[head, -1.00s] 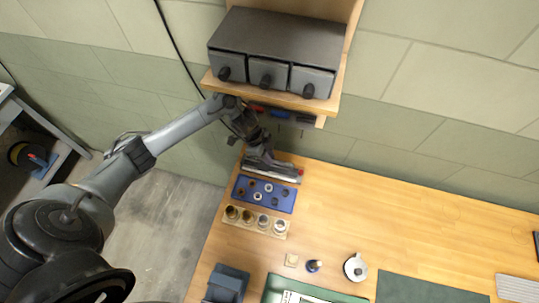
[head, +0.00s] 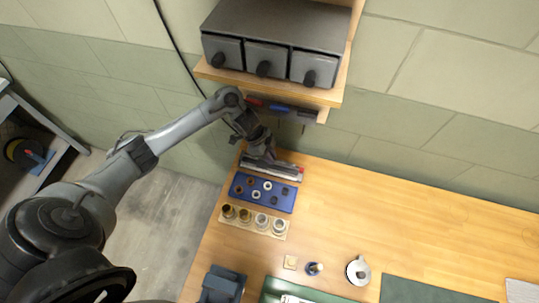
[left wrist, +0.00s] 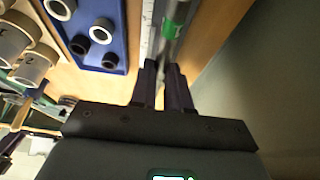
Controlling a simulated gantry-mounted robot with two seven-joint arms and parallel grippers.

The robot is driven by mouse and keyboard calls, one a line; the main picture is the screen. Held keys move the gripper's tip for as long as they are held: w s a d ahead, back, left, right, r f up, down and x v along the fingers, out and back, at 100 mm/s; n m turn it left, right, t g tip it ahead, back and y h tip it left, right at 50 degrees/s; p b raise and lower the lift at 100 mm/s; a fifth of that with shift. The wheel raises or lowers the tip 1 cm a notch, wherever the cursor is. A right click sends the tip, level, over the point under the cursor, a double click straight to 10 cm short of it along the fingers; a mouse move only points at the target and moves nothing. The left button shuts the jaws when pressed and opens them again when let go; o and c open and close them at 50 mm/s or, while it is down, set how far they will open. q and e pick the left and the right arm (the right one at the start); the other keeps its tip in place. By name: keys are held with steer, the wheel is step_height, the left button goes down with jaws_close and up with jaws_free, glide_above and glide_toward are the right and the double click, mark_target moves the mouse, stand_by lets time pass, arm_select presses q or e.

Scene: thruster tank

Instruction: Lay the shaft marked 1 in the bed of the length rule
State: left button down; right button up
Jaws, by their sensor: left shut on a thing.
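My left gripper (head: 262,155) is at the back left of the bench, over the length rule (head: 272,171). In the left wrist view my left gripper (left wrist: 164,72) is shut on a grey shaft (left wrist: 171,45) with a green band. The shaft runs alongside the white graduated edge of the rule (left wrist: 147,35), very close to it. I cannot tell whether the shaft touches the bed. No number can be read on the shaft.
A blue block with dark and white rings (head: 264,193) lies just in front of the rule. A wooden rack of several cups (head: 254,221) stands nearer. A shelf with drawers (head: 268,60) hangs above the gripper.

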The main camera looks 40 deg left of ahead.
arm_select(q)
step_height(320, 180, down, 2)
steer(key=shift+b, duration=0.85)
steer(key=shift+f+b, duration=0.7)
steer(key=shift+f, duration=0.55)
arm_select(e)
steer(key=shift+f, duration=1.8)
